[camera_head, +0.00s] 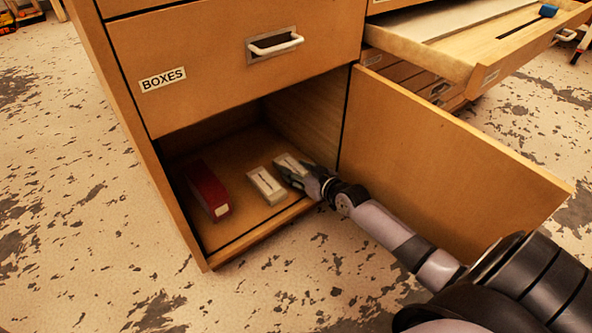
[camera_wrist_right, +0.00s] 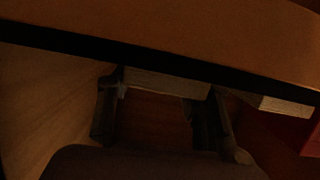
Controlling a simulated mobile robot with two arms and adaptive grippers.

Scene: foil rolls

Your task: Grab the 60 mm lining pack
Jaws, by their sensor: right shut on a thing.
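Two pale packs with dark marks on top lie in the open lower compartment; I cannot read any size on them. My right gripper (camera_head: 314,184) reaches in and is shut on the right-hand pale pack (camera_head: 289,163), at its near end. In the right wrist view, the fingers of my right gripper (camera_wrist_right: 163,96) stand on either side of this pale pack (camera_wrist_right: 168,84). The other pale pack (camera_head: 266,186) lies just left of it, and its edge shows in the wrist view (camera_wrist_right: 285,106). I cannot tell whether the held pack is lifted. My left gripper is not in view.
A dark red box (camera_head: 206,188) lies at the left of the compartment. The cabinet door (camera_head: 440,160) stands open on the right. The drawer labelled BOXES (camera_head: 200,75) is above. Another drawer (camera_head: 480,50) is pulled out at upper right.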

